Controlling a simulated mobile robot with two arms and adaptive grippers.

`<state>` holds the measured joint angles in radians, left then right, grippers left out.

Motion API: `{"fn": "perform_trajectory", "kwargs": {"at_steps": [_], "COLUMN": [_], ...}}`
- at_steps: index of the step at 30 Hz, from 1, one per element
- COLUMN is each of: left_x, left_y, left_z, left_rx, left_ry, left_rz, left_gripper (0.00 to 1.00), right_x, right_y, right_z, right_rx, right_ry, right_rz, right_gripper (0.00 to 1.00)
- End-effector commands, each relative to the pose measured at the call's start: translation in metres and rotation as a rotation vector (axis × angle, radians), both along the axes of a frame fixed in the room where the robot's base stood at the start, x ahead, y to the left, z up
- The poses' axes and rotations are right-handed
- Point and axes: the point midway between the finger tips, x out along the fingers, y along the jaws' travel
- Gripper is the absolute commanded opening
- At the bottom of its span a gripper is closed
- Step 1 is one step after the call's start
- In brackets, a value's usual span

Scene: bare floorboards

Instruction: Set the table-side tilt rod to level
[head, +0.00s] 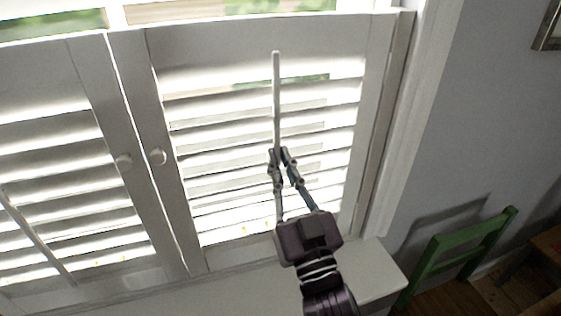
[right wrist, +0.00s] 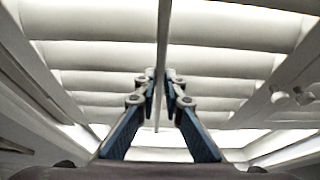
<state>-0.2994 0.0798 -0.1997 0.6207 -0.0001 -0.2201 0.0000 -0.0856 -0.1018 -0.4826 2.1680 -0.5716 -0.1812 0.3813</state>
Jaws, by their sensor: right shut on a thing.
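The right shutter panel carries a thin white upright tilt rod (head: 276,95), standing in front of its slats (head: 215,130). The slats are tilted, with bright gaps of light between them. My right gripper (head: 279,153) is shut on the rod around its middle, its two fingers on either side. In the right wrist view the rod (right wrist: 163,35) runs between the fingertips (right wrist: 161,80). The rod's part below the fingertips is partly hidden by the gripper in the head view. My left gripper is not in view.
The left shutter panel has its own tilt rod (head: 38,240). Two round knobs (head: 157,156) sit on the frames where the panels meet. A white sill (head: 370,272) runs below. A green chair (head: 465,245) and a wooden table (head: 547,243) stand at the right.

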Motion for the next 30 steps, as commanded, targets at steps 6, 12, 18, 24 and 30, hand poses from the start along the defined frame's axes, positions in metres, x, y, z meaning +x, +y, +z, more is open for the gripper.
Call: {"fn": "perform_trajectory", "kwargs": {"at_steps": [6, 12, 18, 24, 30], "left_x": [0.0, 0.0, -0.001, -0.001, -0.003], "left_y": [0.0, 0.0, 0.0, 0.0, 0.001], "left_z": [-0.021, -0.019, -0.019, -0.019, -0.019], "left_rx": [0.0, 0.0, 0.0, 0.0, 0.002], "left_ry": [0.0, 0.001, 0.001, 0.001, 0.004], "left_rz": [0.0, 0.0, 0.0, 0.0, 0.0], "left_gripper": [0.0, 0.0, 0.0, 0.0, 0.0], "right_x": [0.0, 0.0, 0.0, 0.0, -0.001], "right_y": [0.0, 0.0, 0.0, 0.0, -0.001], "right_z": [-0.029, -0.028, -0.027, -0.026, -0.027], "right_rx": [0.0, -0.001, -0.001, -0.001, -0.001], "right_ry": [0.006, 0.006, 0.005, 0.004, 0.004], "right_rz": [0.0, -0.001, -0.001, -0.001, -0.001], "right_gripper": [0.0, 0.0, 0.18, 0.26, 0.26]}}
